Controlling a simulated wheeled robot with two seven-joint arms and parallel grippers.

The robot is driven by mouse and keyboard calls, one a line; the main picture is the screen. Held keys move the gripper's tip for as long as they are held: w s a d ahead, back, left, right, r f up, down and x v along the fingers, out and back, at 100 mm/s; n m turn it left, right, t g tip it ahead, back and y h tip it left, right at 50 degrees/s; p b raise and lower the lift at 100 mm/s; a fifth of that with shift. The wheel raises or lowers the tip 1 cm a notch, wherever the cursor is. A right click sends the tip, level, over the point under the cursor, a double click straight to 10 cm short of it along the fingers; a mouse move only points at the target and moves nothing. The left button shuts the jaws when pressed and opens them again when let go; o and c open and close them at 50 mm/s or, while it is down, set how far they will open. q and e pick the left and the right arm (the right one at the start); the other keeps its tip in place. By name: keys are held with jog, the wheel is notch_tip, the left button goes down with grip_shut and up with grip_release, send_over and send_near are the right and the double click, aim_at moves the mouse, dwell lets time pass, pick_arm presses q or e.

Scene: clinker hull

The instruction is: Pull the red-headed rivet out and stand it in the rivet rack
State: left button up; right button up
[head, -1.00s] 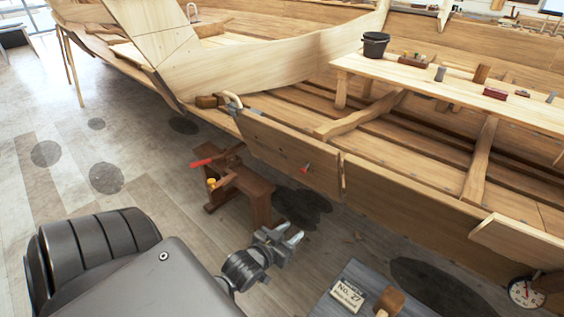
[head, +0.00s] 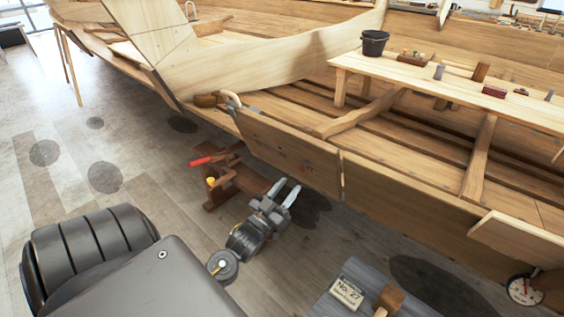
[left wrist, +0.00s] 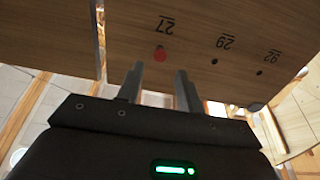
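The red-headed rivet (head: 304,168) sits in the hull plank (head: 270,148), with only its red head clear to me. In the left wrist view the red head (left wrist: 160,54) is beside the number 27, above the gap between the fingertips. My left gripper (head: 285,188) is in front of and below it. Its two fingers stand apart with nothing between them; they also show in the left wrist view (left wrist: 160,76). A small wooden block with coloured tops (head: 412,58) on the bench inside the hull may be the rivet rack; I cannot tell. My right gripper is out of view.
Two dark holes (left wrist: 214,61) lie in line with the rivet. A low wooden stool (head: 232,182) with a red-handled tool stands left of my gripper. A "No. 27" card (head: 346,293) and a mallet (head: 390,300) are at the lower right. A black bucket (head: 375,43) stands on the bench.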

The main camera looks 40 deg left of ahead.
aim_at(301, 171)
pick_arm(q)
jog(key=shift+p+x, duration=0.35)
jog(key=shift+x, duration=3)
grip_shut()
